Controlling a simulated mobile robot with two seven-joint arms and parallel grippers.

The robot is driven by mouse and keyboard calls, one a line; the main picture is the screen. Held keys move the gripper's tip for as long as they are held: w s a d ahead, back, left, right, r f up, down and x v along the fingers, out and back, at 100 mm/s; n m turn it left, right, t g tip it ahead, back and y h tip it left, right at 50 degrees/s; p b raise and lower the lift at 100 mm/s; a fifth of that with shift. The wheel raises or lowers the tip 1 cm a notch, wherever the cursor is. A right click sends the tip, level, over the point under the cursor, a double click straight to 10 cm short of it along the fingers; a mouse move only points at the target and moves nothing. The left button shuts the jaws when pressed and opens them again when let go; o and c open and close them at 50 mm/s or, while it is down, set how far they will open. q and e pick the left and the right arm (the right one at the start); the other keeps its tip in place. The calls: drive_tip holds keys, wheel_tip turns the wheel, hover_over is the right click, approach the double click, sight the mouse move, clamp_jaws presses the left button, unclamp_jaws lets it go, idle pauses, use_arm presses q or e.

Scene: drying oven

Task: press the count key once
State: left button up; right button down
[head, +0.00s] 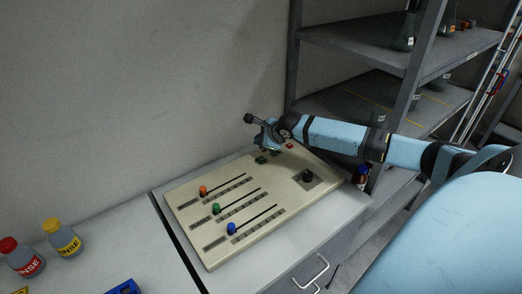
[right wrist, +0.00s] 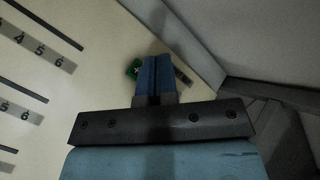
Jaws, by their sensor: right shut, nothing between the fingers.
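The beige control panel (head: 190,215) lies on the cabinet top in the head view. At its far edge are small green keys (head: 261,160) and a red key (head: 290,146); their labels are too small to read, so I cannot tell which is the count key. My right gripper (head: 266,143) is over this far edge, pointing down, with its fingers shut and empty. In the right wrist view the closed blue fingers (right wrist: 155,62) are just beside a green key (right wrist: 133,68) and hide part of the panel behind them. I cannot tell whether they touch it. My left gripper is out of view.
The panel carries three sliders with orange (head: 203,190), green (head: 215,209) and blue (head: 231,229) knobs, and a black dial (head: 308,175). A small dark bottle (head: 361,177) stands right of the panel. Red-capped (head: 22,258) and yellow-capped (head: 62,238) bottles stand left. Grey shelving (head: 350,45) rises behind.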

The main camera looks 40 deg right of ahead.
sight(261, 160)
wheel_tip(261, 160, down, 3)
drive_tip(key=b, duration=0.2)
drive_tip(key=shift+b, duration=0.4)
drive_tip(key=shift+f+p, duration=0.25)
drive_tip(key=shift+p, duration=0.05)
drive_tip(key=shift+f, duration=0.7)
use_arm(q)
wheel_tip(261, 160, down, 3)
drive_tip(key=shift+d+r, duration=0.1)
use_arm(e)
drive_tip(key=shift+f, duration=0.1)
idle(0.4)
drive_tip(key=shift+f+p, duration=0.25)
drive_tip(key=shift+p, duration=0.2)
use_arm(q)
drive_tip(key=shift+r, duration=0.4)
use_arm(e)
drive_tip(key=shift+f, duration=0.15)
